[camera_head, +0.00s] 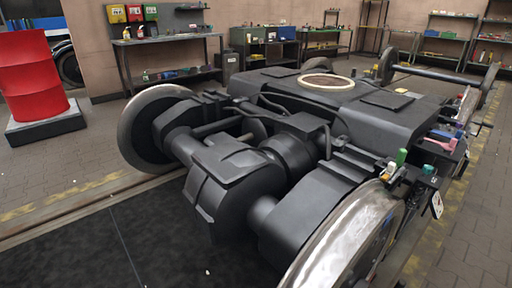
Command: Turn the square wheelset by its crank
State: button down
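A dark tram bogie (365,108) fills the middle of the view on the floor. Its near wheelset shows a steel-rimmed wheel (140,130) at the left and another wheel (350,240) at the lower right, cut off by the bottom edge. At the far end a wheelset with a thin axle (435,73) joins two wheels, one (387,66) on the left and one (488,84) on the right. All visible wheels look round; I cannot tell which wheelset is the square one. I cannot make out a crank for certain. My gripper is not in view.
Small coloured items, among them a green one (401,156), lie along the bogie's right side. A red drum (30,75) stands on a grey block (45,125) at the left. Workbenches and shelves (440,40) line the wall. Paved floor (480,220) is free at the right.

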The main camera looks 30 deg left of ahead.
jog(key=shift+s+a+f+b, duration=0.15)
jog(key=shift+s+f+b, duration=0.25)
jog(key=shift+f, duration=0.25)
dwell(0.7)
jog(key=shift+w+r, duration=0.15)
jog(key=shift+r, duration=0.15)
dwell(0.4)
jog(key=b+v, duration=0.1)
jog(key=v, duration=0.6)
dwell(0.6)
